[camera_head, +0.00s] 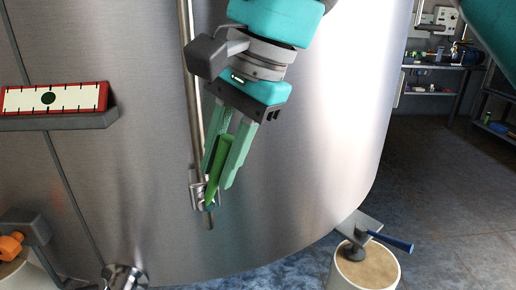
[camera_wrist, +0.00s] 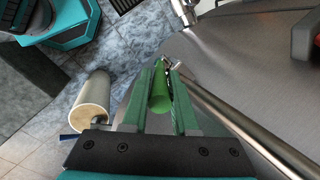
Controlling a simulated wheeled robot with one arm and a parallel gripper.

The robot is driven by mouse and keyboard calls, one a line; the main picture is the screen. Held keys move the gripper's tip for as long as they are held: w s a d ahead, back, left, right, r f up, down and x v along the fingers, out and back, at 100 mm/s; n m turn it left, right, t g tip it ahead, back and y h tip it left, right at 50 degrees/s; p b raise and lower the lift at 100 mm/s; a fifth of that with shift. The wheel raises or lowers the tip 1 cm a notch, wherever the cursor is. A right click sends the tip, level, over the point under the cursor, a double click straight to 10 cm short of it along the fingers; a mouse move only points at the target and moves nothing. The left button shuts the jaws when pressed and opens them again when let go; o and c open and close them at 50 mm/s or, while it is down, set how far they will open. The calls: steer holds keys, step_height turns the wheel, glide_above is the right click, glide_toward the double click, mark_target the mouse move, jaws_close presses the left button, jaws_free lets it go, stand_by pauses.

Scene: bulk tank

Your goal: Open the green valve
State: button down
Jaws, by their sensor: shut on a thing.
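The green valve handle (camera_head: 217,166) sits on a small metal valve body (camera_head: 197,193) on a thin steel pipe (camera_head: 192,100) that runs down the tank wall. The handle points up and slightly right from the valve body. My gripper (camera_head: 222,172) comes from above, its two light green fingers on either side of the handle and shut on it. The pipe (camera_wrist: 230,110) runs close by on the right.
The large steel tank (camera_head: 120,170) fills the left and middle. A gauge in a red frame (camera_head: 54,98) is on a ledge at left. A blue-handled fitting (camera_head: 385,240) is above a pale cylinder (camera_head: 365,270) at lower right. Open floor (camera_head: 440,190) lies right, with shelves behind.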

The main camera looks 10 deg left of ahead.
steer(key=c, duration=0.7)
jaws_free()
steer(key=shift+w+d+f, duration=0.1)
steer(key=shift+w, duration=0.05)
